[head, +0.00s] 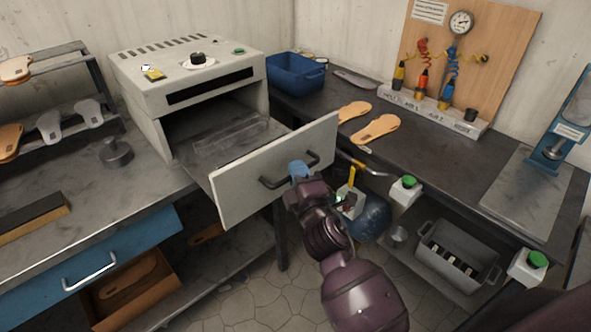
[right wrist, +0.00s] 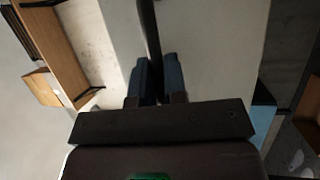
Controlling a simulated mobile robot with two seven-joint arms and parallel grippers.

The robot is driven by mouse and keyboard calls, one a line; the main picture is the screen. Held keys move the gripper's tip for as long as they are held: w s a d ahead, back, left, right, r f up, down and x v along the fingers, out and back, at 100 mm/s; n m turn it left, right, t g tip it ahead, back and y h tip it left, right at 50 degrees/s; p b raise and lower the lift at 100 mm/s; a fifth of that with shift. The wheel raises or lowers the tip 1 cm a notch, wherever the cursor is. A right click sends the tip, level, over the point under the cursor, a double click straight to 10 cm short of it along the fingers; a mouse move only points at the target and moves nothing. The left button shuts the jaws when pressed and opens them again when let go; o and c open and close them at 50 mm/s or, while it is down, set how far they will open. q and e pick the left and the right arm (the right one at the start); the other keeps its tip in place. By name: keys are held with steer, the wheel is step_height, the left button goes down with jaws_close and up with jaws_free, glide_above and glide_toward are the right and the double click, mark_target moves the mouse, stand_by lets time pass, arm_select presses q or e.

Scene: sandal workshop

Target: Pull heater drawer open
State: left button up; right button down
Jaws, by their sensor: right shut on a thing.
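The heater (head: 190,75) is a pale box with a dark slot and knobs on top, standing on the bench in the head view. Its drawer (head: 240,185) is pulled well out, and the inside tray shows behind the pale front panel. A dark bar handle (head: 275,183) runs across the drawer front. My right gripper (head: 299,170) is shut on this handle, at its right part. In the right wrist view the blue fingers (right wrist: 155,80) close around the dark handle bar (right wrist: 149,35). My left gripper is out of view.
A blue bin (head: 295,75) and tan soles (head: 376,129) lie on the right bench. A blue bench drawer (head: 85,260) is below left. A weight-like metal piece (head: 116,152) stands left of the heater. Green buttons (head: 408,182) line the right bench's front. Open floor lies below.

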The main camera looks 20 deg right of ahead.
steer(key=c, duration=1.2)
jaws_free()
steer(key=s, duration=0.3)
steer(key=s+f+b, duration=0.1)
steer(key=s, duration=0.3)
steer(key=s+f, duration=0.1)
steer(key=s, duration=0.2)
steer(key=shift+s+a, duration=0.25)
steer(key=shift+s, duration=0.1)
